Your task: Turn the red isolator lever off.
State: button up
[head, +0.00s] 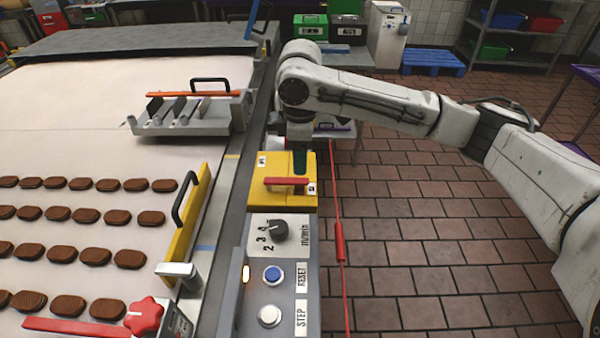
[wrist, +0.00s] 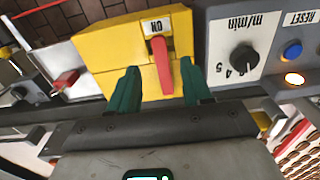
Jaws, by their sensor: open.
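The yellow isolator box (head: 270,202) stands at the far end of the grey control panel and fills the upper middle of the wrist view (wrist: 105,50). Its red lever (head: 287,181) lies crosswise, with one end by the ON label in the wrist view (wrist: 161,65). A second small label on the box is too small to read. My gripper (wrist: 160,88) is open, its green fingers on either side of the lever's near end, apart from it. In the head view my gripper (head: 299,160) is over the box's far side; one finger is mostly hidden.
The panel beside the box has a black speed knob (head: 278,230), a blue RESET button (head: 272,274) and a white STEP button (head: 269,316). A red cord (head: 341,245) runs along the right. The conveyor with brown biscuits lies left, with a yellow handled guard (head: 187,215).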

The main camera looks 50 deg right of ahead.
aim_at(300, 180)
jog(key=shift+f, duration=2.8)
jog(key=shift+c, duration=0.2)
grip_shut()
